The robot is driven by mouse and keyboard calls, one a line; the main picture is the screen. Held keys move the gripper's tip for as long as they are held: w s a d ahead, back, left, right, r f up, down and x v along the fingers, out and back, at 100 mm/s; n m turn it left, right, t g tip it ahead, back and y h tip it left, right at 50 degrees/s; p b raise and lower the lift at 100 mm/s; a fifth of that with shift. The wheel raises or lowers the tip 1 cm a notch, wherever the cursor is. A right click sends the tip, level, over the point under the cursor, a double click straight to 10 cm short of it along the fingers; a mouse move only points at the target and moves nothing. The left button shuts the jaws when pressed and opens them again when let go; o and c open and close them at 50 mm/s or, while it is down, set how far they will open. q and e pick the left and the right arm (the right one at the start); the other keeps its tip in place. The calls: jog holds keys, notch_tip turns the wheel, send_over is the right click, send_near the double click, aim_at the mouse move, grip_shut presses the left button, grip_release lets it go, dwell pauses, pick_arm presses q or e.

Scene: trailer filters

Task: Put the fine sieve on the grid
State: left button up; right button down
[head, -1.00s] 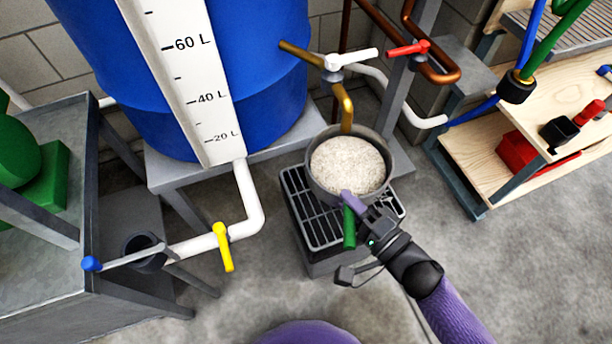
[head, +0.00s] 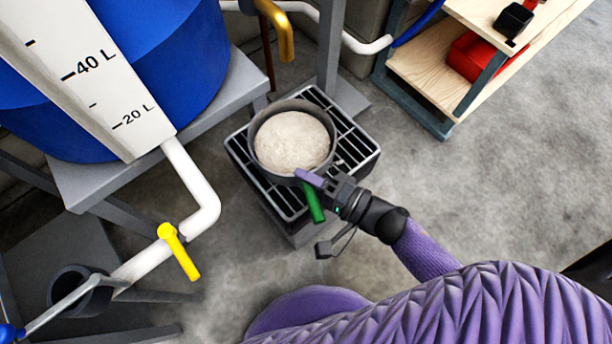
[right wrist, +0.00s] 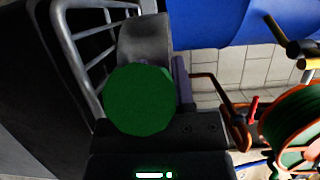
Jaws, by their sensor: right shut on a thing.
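The fine sieve (head: 291,142) is a round grey pan with a pale, whitish inside and a green handle (head: 314,203). In the head view it sits over the dark slotted grid (head: 357,150); I cannot tell whether it touches the bars. My right gripper (head: 318,186) is shut on the green handle at the near side of the sieve. In the right wrist view the round green handle end (right wrist: 140,100) fills the middle, with the grey sieve wall behind it and the grid bars (right wrist: 88,45) at the upper left. My left gripper is not in view.
A blue tank (head: 150,60) with a litre scale stands on a grey stand at the left. A white pipe with a yellow valve handle (head: 178,252) runs beside the grid. A brass spout (head: 275,30) is behind the sieve. A wooden shelf (head: 430,75) stands at the right. The floor at right is clear.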

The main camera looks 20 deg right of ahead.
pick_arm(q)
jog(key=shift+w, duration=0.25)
pick_arm(e)
jog(key=shift+f, duration=0.1)
jog(key=shift+c, duration=2.3)
grip_release()
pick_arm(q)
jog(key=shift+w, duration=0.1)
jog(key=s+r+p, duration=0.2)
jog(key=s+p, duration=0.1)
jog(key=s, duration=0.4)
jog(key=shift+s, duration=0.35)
pick_arm(e)
jog(key=v, duration=1.2)
